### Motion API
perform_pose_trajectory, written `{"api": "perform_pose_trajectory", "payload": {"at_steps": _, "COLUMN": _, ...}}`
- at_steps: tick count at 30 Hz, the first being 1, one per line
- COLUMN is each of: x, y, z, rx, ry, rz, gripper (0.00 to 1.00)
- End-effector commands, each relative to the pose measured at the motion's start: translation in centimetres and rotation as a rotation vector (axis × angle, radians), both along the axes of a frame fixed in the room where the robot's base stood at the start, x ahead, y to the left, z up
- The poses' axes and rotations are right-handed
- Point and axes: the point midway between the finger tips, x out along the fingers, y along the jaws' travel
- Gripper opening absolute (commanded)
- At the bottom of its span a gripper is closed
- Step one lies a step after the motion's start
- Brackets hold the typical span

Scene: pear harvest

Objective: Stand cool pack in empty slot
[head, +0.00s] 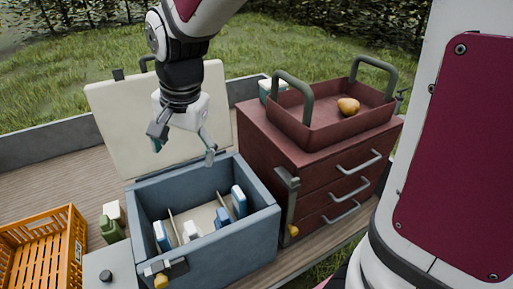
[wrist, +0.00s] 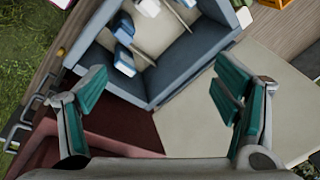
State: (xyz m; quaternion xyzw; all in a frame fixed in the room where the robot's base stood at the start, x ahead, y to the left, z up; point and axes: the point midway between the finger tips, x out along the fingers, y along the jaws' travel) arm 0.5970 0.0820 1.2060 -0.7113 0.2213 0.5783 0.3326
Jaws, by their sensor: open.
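The blue-grey cooler box (head: 240,242) stands open on the wooden deck, its cream lid (head: 150,110) tipped back. Thin dividers split its inside. A blue-and-white cool pack (head: 239,201) leans at the right wall, a blue one (head: 222,217) is near it, and a blue-and-white one (head: 162,236) is at the left. A white item (head: 191,230) lies between. Which slot is empty is hard to tell. My gripper (head: 183,150) is open and empty above the box's back edge. In the wrist view, the gripper (wrist: 153,98) has its fingers wide apart, and the box (wrist: 190,68) lies beyond them.
A red drawer cabinet (head: 265,155) stands right of the box, bearing a red tray (head: 330,125) with a pear (head: 348,106). A white-and-teal item (head: 270,89) sits behind the tray. An orange crate (head: 77,252), green bottle (head: 111,229) and grey block (head: 108,268) are at the left.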

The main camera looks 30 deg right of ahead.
Motion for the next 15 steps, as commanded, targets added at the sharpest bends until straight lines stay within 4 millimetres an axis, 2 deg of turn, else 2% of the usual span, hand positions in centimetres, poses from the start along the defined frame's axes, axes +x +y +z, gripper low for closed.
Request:
{"api": "perform_pose_trajectory", "payload": {"at_steps": 1, "x": -1.5, "y": -1.1, "z": 1.7, "rx": -0.014, "ry": -0.035, "rz": 0.058, "gripper": 0.82}}
{"api": "perform_pose_trajectory", "payload": {"at_steps": 6, "x": -6.5, "y": -4.0, "z": 5.1, "rx": -0.093, "ry": -0.123, "rz": 0.279, "gripper": 0.82}}
{"api": "perform_pose_trajectory", "payload": {"at_steps": 10, "x": -10.5, "y": -5.8, "z": 6.7, "rx": -0.172, "ry": -0.185, "rz": 0.443, "gripper": 0.82}}
{"api": "perform_pose_trajectory", "payload": {"at_steps": 15, "x": -14.8, "y": -7.4, "z": 7.4, "rx": -0.276, "ry": -0.243, "rz": 0.621, "gripper": 0.82}}
